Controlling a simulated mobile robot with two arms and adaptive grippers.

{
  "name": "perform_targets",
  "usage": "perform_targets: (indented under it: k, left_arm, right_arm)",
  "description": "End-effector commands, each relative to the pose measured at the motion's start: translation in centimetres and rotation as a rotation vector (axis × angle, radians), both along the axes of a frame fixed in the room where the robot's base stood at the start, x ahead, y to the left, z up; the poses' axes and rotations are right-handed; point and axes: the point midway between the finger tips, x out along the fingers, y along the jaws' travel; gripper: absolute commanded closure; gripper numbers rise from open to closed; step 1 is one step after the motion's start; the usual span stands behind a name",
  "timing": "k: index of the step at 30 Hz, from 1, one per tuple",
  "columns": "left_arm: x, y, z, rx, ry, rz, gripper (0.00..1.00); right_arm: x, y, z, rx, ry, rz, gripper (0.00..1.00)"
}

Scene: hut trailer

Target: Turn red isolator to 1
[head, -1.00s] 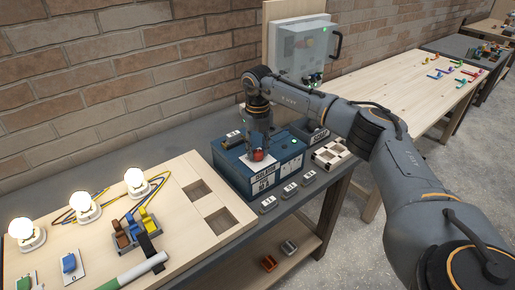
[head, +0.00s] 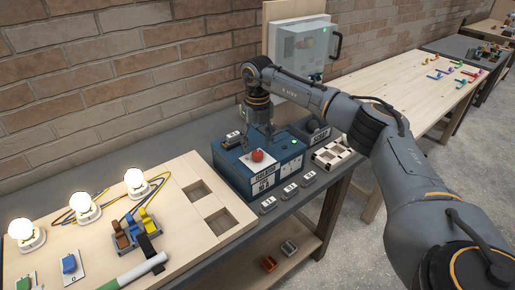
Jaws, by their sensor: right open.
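A small green light (head: 294,141) shows on the box top, right of the knob. My left gripper is not in view.
A wooden board (head: 180,246) with lit bulbs (head: 85,206) and coloured levers (head: 135,230) lies to the left. Small grey blocks (head: 268,204) line the bench's front edge. A grey cabinet (head: 299,52) is behind.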

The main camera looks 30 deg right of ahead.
Motion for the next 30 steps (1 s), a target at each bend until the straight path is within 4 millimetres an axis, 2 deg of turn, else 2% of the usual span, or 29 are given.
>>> perform_targets:
  k: [1, 6, 12, 18, 30]
  left_arm:
    - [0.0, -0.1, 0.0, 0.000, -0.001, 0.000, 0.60]
    - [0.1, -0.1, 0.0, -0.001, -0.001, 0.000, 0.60]
    - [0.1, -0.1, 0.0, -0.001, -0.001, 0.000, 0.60]
    - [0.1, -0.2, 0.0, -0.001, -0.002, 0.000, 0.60]
    - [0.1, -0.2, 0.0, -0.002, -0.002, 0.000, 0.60]
  right_arm:
    - [0.1, 0.0, 1.3, 0.001, -0.005, 0.000, 0.45]
    - [0.1, 0.0, 5.1, 0.001, -0.006, 0.000, 0.45]
    - [0.1, 0.0, 8.2, 0.000, -0.004, -0.001, 0.45]
    - [0.0, 0.0, 9.4, 0.000, -0.002, 0.000, 0.45]
    - [0.0, 0.0, 9.4, 0.000, -0.001, -0.001, 0.45]
